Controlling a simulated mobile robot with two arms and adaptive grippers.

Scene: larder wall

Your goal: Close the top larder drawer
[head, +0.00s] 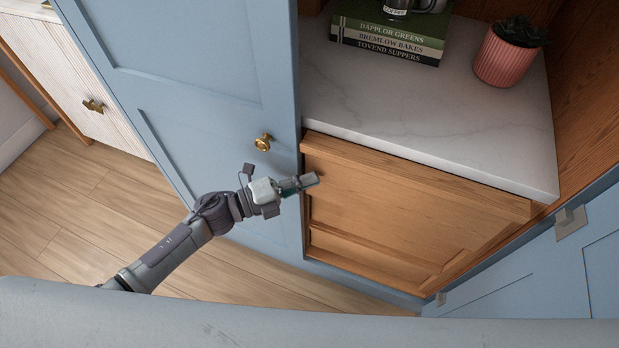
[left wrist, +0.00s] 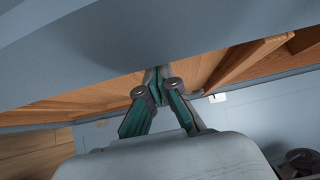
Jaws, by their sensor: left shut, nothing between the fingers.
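The top larder drawer (head: 420,200) has a plain wooden front just below the marble shelf. Its top edge shows as a narrow wooden strip along the front of the marble, and no drawer interior shows. Any small gap behind the front cannot be told. My left gripper (head: 310,180) is shut and empty, with its tips at the left end of the drawer front. Contact cannot be told. In the left wrist view the closed fingers (left wrist: 158,76) point toward woodwork (left wrist: 205,62), partly hidden by a pale blue-grey surface. My right gripper is not in view.
A blue door with a brass knob (head: 263,142) stands open on the left, close to my left arm. Another blue door (head: 530,270) is on the right. Books (head: 390,42), a mug (head: 398,5) and a pink potted plant (head: 502,58) stand on the marble shelf (head: 420,105).

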